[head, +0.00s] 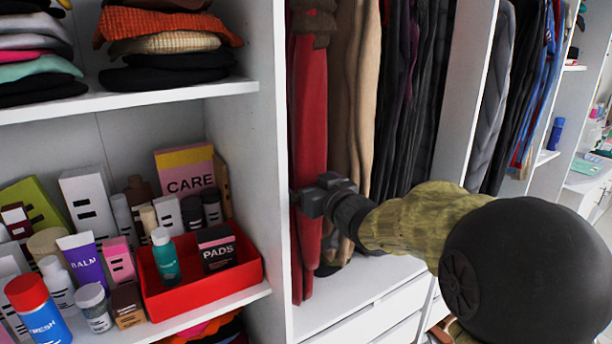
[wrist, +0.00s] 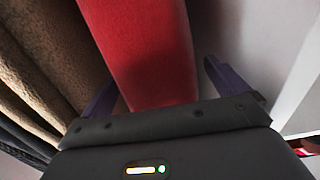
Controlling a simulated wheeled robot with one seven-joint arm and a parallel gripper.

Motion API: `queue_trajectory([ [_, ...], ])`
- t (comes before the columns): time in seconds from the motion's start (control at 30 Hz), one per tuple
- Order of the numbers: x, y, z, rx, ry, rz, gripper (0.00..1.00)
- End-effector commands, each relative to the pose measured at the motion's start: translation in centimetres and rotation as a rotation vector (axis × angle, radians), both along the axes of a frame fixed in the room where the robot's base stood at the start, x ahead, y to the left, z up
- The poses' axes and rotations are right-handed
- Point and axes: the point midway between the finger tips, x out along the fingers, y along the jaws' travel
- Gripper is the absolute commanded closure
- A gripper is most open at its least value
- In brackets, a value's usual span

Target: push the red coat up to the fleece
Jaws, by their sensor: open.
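The red coat (head: 308,110) hangs at the left end of the hanging bay, close to the white side panel. It also fills the middle of the wrist view (wrist: 150,45). A tan, fuzzy garment, which looks like the fleece (head: 350,90), hangs just right of it; in the wrist view it is on the left (wrist: 45,55). My gripper (head: 304,198) is open at the coat's lower half, with one finger on each side of the red cloth (wrist: 162,75). Whether the fingers touch it I cannot tell.
The white side panel (head: 262,130) stands close on the coat's left. Dark garments (head: 410,90) hang right of the fleece. White drawers (head: 375,310) lie below. Left shelves hold folded clothes (head: 165,40), toiletries and a red bin (head: 205,292).

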Motion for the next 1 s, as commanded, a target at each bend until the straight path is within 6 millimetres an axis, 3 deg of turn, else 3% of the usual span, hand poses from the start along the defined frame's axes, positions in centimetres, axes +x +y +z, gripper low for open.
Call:
queue_trajectory([
  [0.37, 0.62, 0.43, -0.04, 0.0, 0.0, 0.0, 0.02],
  [0.8, 0.61, 0.39, -0.03, 0.0, 0.0, -0.001, 0.84],
  [1.0, 0.75, 0.18, 0.02, 0.0, 0.0, -0.002, 0.84],
])
